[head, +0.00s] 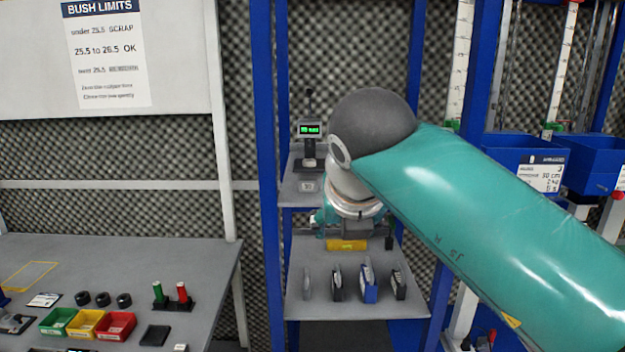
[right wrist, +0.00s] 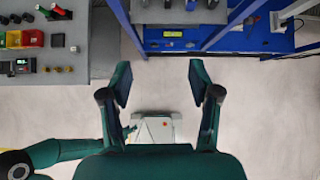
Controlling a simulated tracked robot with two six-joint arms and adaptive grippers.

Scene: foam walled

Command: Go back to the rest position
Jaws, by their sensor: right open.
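My right arm comes in from the right in the head view, in a teal sleeve with a dark grey joint. Its wrist reaches in front of the blue-framed rack, and the gripper itself is mostly hidden behind the arm there. In the right wrist view my right gripper (right wrist: 159,82) is open, its two dark fingers wide apart with nothing between them but bare floor (right wrist: 160,88). My left gripper does not show in either view; a teal and black arm part of mine shows at the lower left of the right wrist view.
A grey bench (head: 190,262) at left holds green, yellow and red bins (head: 115,326) and black rings. The rack's lower shelf (head: 320,309) bears several upright parts and a yellow item (head: 346,245); a display (head: 310,129) stands above. Blue bins (head: 597,165) hang right.

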